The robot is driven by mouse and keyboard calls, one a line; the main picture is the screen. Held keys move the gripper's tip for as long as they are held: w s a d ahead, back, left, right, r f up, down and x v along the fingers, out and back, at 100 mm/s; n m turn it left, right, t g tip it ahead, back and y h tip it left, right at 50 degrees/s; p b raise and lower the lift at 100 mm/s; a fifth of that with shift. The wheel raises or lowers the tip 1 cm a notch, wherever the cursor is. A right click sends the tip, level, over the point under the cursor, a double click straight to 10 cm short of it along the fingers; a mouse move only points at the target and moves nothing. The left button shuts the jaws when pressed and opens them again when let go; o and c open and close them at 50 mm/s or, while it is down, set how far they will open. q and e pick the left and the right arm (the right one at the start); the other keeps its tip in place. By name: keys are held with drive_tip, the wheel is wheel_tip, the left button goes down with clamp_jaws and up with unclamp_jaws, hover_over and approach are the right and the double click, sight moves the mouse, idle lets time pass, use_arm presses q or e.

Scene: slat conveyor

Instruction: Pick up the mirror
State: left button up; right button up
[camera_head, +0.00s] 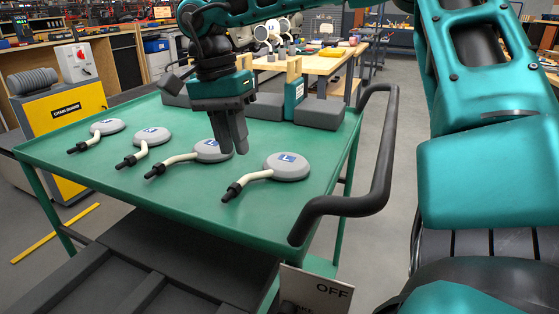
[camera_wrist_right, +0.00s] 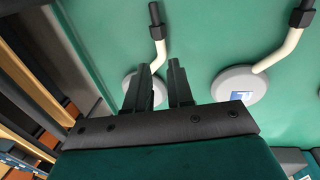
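Several grey round mirrors with pale bent stems and black ends lie on a green cart top (camera_head: 100,165). They form a row: the far-left mirror (camera_head: 107,126), the second mirror (camera_head: 152,136), the third mirror (camera_head: 208,151) and the rightmost mirror (camera_head: 287,167). The third and rightmost show blue labels. My right gripper (camera_head: 236,150) points down, partly covering the third mirror. In the right wrist view its fingers (camera_wrist_right: 160,68) are apart with nothing between them; one mirror (camera_wrist_right: 145,92) is partly hidden behind them, and a labelled mirror (camera_wrist_right: 240,85) lies to the right. My left gripper is out of view.
A black cart handle (camera_head: 385,150) curves along the right edge. Dark grey blocks (camera_head: 320,112) stand at the cart's back. A yellow chain guard box (camera_head: 65,110) stands at the left. The cart's front left surface is clear.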

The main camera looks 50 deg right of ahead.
sight(241, 179)
drive_tip(key=f, duration=0.2)
drive_tip(key=f+b, duration=0.1)
drive_tip(key=f, duration=0.1)
drive_tip(key=s+f, duration=0.1)
drive_tip(key=f, duration=0.1)
drive_tip(key=shift+f, duration=0.3)
clamp_jaws()
drive_tip(key=shift+r, duration=0.1)
